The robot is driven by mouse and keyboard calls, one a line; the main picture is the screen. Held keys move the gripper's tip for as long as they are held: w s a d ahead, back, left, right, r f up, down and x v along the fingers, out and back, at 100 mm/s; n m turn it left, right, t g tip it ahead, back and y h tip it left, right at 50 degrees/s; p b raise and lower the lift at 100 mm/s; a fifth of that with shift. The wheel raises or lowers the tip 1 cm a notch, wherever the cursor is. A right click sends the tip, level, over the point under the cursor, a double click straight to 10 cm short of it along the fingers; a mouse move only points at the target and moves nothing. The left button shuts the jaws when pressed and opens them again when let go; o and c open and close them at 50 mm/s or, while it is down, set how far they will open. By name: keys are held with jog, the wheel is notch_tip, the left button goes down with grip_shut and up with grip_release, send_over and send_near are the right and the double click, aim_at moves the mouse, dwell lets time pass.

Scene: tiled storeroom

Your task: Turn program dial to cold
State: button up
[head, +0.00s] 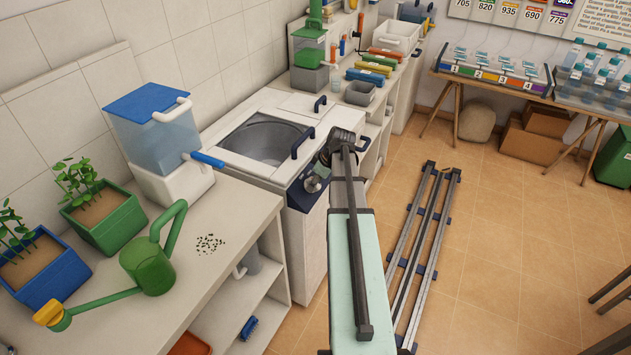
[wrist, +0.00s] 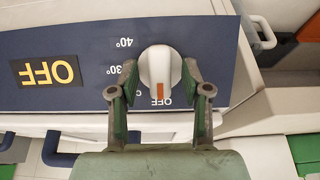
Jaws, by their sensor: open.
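The program dial (wrist: 160,66) is a white knob with an orange mark on a dark blue control panel (wrist: 60,45). The panel appears upside down in the wrist view. The orange mark points down in that view, close to a small OFF label; 30° and 40° labels lie to the knob's left, and another label is partly hidden by the left finger. My gripper (wrist: 159,74) is open, with a finger on either side of the knob; contact is not clear.
A counter at left holds a green watering can (head: 150,262), a blue-lidded dispenser (head: 153,120) and planters. Floor rails (head: 423,250) run at right, with open tiled floor beyond.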

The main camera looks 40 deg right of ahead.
grip_shut()
jog(key=shift+d+m, duration=0.1)
jog(key=shift+m, duration=0.3)
jog(key=m+y, duration=0.1)
jog(key=m, duration=0.2)
jog(key=shift+w+d+y, duration=0.1)
jog(key=shift+y, duration=0.2)
jog(key=shift+m+y+p, duration=0.4)
jog(key=shift+m+y, duration=0.5)
jog(key=shift+m, duration=1)
